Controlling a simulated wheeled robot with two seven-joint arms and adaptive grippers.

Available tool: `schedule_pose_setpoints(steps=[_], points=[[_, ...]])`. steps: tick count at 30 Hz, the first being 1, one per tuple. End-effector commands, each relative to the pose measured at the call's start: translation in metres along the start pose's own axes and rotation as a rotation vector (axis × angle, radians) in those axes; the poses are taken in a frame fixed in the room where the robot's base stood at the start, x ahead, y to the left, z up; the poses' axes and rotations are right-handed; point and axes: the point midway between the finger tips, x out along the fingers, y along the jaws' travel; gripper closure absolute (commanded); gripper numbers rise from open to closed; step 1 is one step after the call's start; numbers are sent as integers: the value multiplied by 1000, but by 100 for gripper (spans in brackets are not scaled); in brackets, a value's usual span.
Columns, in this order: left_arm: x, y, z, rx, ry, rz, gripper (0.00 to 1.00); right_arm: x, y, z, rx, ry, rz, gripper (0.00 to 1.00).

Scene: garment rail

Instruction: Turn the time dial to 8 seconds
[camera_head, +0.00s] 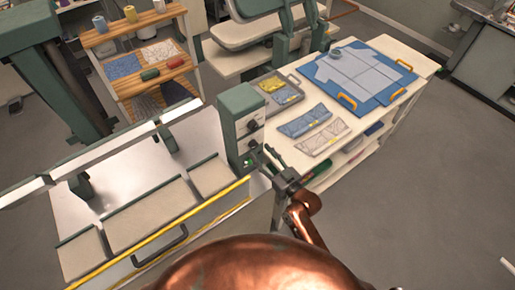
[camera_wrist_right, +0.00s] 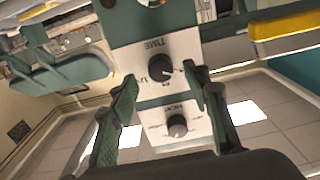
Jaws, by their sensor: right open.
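The time dial (camera_wrist_right: 159,68) is a round black knob on the white panel (camera_wrist_right: 140,50) of a green control box (camera_head: 240,103), which stands at the machine's right end. The word TIME appears inverted above it in the right wrist view. Small marks surround the knob, but I cannot read its setting. A second, greyer knob (camera_wrist_right: 177,127) sits below it in that view. My right gripper (camera_head: 262,160) is open in front of the panel. In the wrist view its green-padded fingers (camera_wrist_right: 165,82) stand on either side of the time dial, apparently not gripping it. My left gripper is not in view.
A white table (camera_head: 398,52) to the right holds a blue board (camera_head: 385,85), a grey tray (camera_head: 287,95) and folded cloth pieces (camera_head: 305,121). The machine's long metal bed (camera_head: 85,160) extends left. A wooden shelf (camera_head: 140,85) stands behind. Grey floor is open at right.

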Motion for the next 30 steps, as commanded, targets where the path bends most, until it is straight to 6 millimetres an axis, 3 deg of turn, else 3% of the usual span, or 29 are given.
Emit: schedule_pose_setpoints(steps=[6,17,30], points=[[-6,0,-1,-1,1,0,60,26,0,-1,1,0,0,56],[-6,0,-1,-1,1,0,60,32,0,1,0,-1,0,56],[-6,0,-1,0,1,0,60,32,0,1,0,-2,0,86]])
